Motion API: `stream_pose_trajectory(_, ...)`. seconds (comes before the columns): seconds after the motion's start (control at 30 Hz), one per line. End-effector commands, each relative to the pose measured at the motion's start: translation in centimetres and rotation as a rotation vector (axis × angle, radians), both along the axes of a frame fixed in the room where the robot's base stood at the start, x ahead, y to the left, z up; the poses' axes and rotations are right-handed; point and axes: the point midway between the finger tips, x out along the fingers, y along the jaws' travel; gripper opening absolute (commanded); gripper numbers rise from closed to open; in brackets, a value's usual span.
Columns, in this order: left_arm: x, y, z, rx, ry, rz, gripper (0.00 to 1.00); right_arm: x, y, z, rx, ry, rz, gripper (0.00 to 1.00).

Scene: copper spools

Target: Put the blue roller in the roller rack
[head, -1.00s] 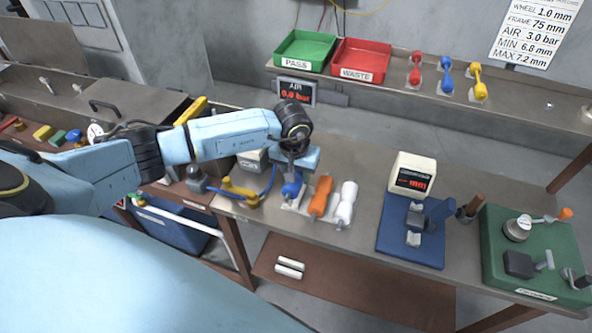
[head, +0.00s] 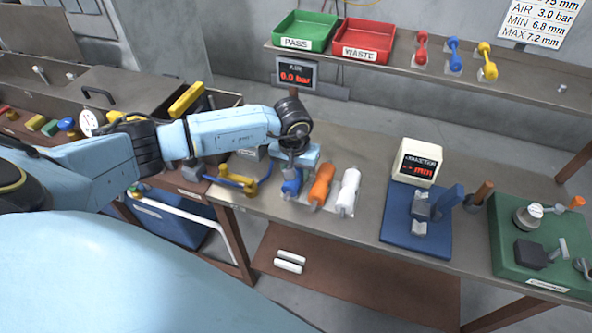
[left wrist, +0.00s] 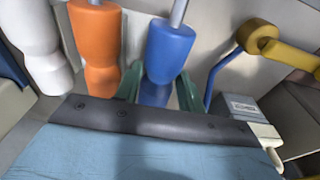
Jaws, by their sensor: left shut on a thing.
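The blue roller (head: 292,184) is beside the orange roller (head: 321,186) and the white roller (head: 347,192), leftmost of the three in the head view. My left gripper (head: 291,170) reaches it from above and is shut on it. In the left wrist view, green fingers (left wrist: 157,85) are at either side of the blue roller's (left wrist: 171,48) narrow middle; the orange roller (left wrist: 97,45) and white roller (left wrist: 37,45) stand to its left. A pale support shows under the rollers; whether the blue one rests on it is unclear. My right gripper is out of view.
A yellow-ended part with a blue bar (head: 240,183) lies close left of the blue roller. A blue measuring stand (head: 418,240) and green fixture board (head: 535,272) are to the right. Bare table lies between the white roller and the stand. Green (head: 306,32) and red (head: 361,38) trays sit behind.

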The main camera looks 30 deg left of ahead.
Motion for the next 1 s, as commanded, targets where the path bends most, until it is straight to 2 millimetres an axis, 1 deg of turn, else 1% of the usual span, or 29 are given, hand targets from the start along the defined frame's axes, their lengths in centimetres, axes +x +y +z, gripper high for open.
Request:
stream_pose_trajectory(0.63, 0.04, 0.01, -0.36, 0.0, -0.001, 0.0, 0.09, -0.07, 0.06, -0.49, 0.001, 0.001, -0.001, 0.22)
stream_pose_trajectory(0.67, 0.04, 0.01, -0.34, 0.0, -0.001, 0.0, 0.42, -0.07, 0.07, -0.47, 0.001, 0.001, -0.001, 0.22)
stream_pose_trajectory(0.7, 0.04, 0.01, -0.32, 0.0, -0.001, 0.0, 0.47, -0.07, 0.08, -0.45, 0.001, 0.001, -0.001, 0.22)
stream_pose_trajectory(0.83, 0.03, 0.01, -0.32, 0.0, -0.001, 0.0, 0.64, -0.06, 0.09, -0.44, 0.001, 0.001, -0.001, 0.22)
stream_pose_trajectory(1.0, 0.01, 0.01, -0.34, 0.0, 0.0, 0.0, 0.65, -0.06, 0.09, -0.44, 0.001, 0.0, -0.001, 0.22)
